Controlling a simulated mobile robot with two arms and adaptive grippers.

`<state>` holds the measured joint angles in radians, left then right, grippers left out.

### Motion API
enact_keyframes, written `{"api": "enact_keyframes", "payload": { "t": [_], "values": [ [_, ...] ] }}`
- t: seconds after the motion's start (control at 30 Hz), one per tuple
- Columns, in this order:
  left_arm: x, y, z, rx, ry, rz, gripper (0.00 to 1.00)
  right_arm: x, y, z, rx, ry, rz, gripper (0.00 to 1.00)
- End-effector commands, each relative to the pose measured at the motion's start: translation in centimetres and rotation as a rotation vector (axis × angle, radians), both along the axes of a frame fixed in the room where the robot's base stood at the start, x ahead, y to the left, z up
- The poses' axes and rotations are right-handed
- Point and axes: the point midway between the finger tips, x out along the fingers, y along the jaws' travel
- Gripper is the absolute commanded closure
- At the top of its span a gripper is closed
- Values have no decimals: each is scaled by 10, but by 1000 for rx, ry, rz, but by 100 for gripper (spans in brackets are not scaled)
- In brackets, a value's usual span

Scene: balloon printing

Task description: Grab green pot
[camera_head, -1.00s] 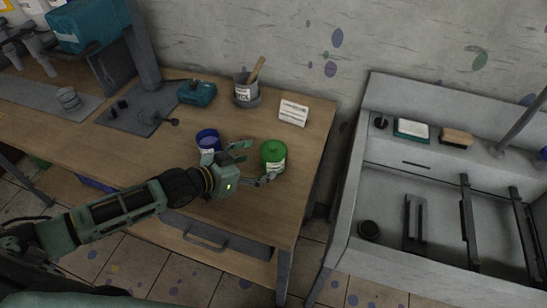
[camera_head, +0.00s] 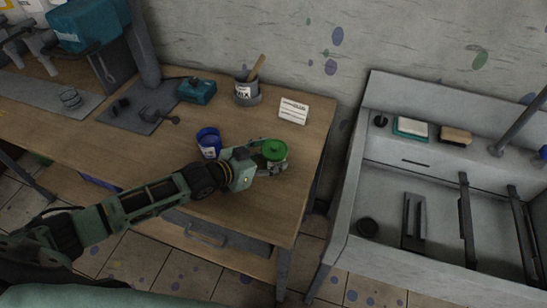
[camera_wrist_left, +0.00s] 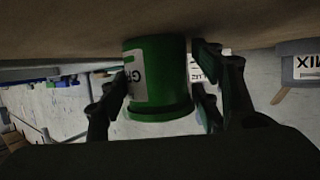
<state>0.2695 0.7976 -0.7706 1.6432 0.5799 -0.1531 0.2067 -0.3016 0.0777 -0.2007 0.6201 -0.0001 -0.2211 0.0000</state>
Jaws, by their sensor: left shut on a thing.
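The green pot (camera_head: 274,150) stands upright on the wooden table near its right end. My left gripper (camera_head: 268,158) is around it, with its fingers closed on the pot's sides. In the left wrist view, the green pot (camera_wrist_left: 157,80) appears upside down between the fingers (camera_wrist_left: 165,95), with part of its white label showing. A blue pot (camera_head: 208,143) stands just left of my left gripper. My right gripper is not in view.
A grey mixing cup with a wooden stick (camera_head: 247,90), a white card (camera_head: 293,111) and a teal box (camera_head: 197,90) stand toward the back of the table (camera_head: 235,216). A grey sink unit (camera_head: 345,215) is to the right, across a gap.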

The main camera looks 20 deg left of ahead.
Motion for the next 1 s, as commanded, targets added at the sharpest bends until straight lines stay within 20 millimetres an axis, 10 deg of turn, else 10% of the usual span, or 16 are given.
{"api": "enact_keyframes", "payload": {
  "t": [0.27, 1.0],
  "values": [
    [0, 0, 0, 1, 1, 0, 74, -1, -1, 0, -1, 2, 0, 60],
    [-22, 6, 51, 2, 1, -3, 74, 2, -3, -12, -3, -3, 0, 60]
  ]
}}
